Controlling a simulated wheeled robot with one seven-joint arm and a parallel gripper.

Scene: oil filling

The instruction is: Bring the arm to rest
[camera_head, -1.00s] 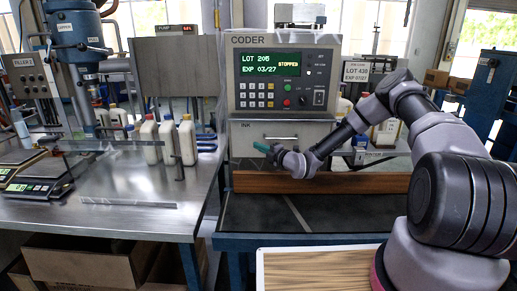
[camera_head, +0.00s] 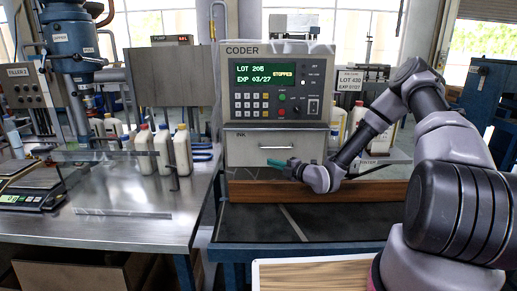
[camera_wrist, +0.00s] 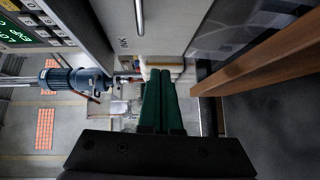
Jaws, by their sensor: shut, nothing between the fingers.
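My gripper (camera_head: 284,163) is in front of the ink drawer (camera_head: 262,148) of the coder (camera_head: 279,84), at the left end of my bent arm. Its green fingers also show in the wrist view (camera_wrist: 163,100), lying side by side, shut and empty. The fingers point left in the head view, above the brown wooden rail (camera_head: 240,192). The coder's screen (camera_head: 268,73) reads LOT 206, EXP 03/27, STOPPED.
Several white bottles (camera_head: 182,152) stand left on the steel table (camera_head: 120,225). A scale (camera_head: 28,197) is at far left. A dark conveyor belt (camera_head: 255,224) runs in front of the rail. A LOT 430 sign (camera_head: 350,80) stands right of the coder. A wood-topped surface (camera_head: 320,274) is nearest.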

